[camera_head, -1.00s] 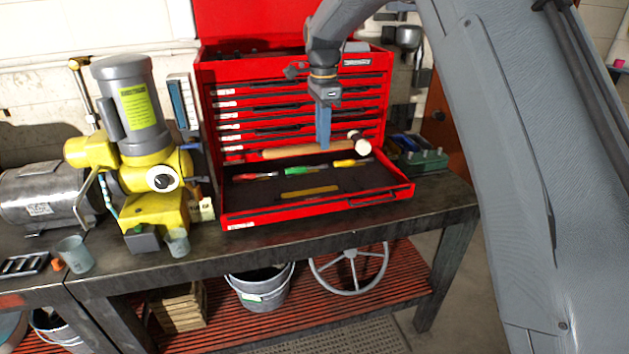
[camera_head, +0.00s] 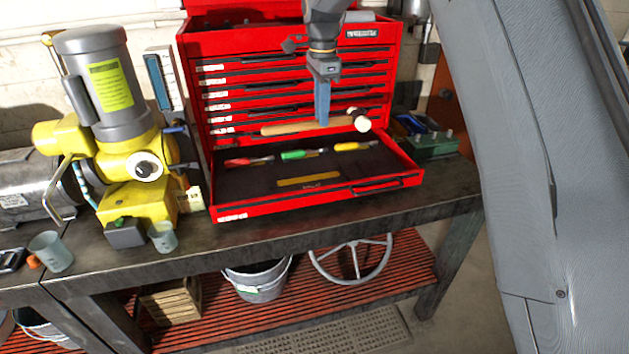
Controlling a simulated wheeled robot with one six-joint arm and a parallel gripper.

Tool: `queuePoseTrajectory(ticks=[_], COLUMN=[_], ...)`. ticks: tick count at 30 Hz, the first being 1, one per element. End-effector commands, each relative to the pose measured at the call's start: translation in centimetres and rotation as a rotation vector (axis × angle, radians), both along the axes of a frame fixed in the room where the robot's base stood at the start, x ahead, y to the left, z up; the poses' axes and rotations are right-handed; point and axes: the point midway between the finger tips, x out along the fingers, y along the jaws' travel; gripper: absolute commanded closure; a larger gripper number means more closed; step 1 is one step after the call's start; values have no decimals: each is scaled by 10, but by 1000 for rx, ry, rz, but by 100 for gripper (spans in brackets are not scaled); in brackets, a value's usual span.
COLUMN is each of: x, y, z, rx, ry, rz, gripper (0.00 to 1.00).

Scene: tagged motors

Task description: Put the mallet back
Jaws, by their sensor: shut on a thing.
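The mallet has a wooden handle (camera_head: 292,127) and a head with a pale face (camera_head: 362,124). It hangs roughly level in front of the red tool chest (camera_head: 205,85), above the open drawer. My gripper (camera_head: 322,122) points down with blue fingers shut on the mallet's handle. The open drawer (camera_head: 230,185) has a dark lining. In it lie a red-handled screwdriver (camera_head: 248,161), a green-handled screwdriver (camera_head: 300,154), a yellow-handled screwdriver (camera_head: 355,146) and a flat yellow strip (camera_head: 308,179).
A yellow and grey pump (camera_head: 115,130) stands left of the chest, with cups (camera_head: 163,237) in front. A green box (camera_head: 430,144) with tools stands to the right. The workbench front edge (camera_head: 330,228) is clear. A bucket (camera_head: 257,278) and a handwheel (camera_head: 352,262) are below.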

Motion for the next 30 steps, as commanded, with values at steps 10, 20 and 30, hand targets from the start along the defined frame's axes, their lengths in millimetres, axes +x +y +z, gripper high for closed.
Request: queuePoseTrajectory(ticks=[10,20,30], x=[14,21,20], y=[0,0,0], z=[-46,-74,-122], rx=[1,1,0], ry=[-2,-2,0], rz=[0,1,1], gripper=[100,100,100])
